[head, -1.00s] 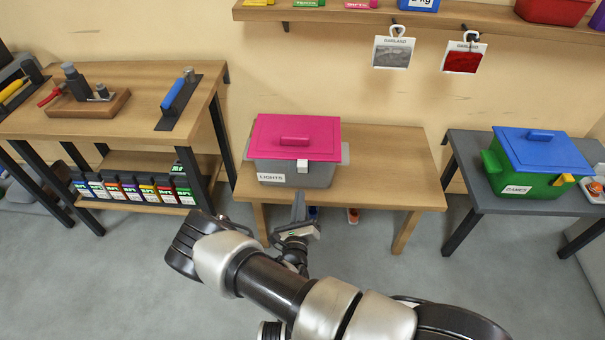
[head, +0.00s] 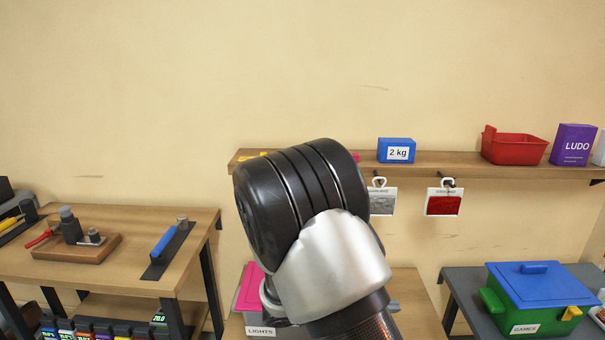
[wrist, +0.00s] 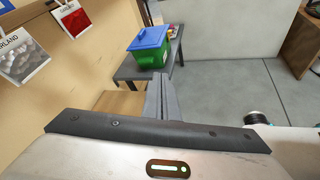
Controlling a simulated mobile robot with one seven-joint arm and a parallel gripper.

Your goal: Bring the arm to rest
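My arm (head: 325,255) is folded up in front of the head camera, with its dark elbow raised against the wall and shelf. In the head view my gripper is mostly or wholly hidden behind the arm. In the wrist view my gripper (wrist: 163,98) shows as two grey fingers lying side by side, shut, with nothing visible between them. The fingers point toward the floor area near the green box with the blue lid (wrist: 150,45), which is well beyond them.
The LIGHTS box (head: 262,331) with its pink lid is partly hidden behind my arm on the middle table. The GAMES box (head: 535,300) stands on the right table. A wall shelf (head: 460,168) and hanging garland packets (head: 443,202) are close behind. A workbench (head: 120,225) is at left.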

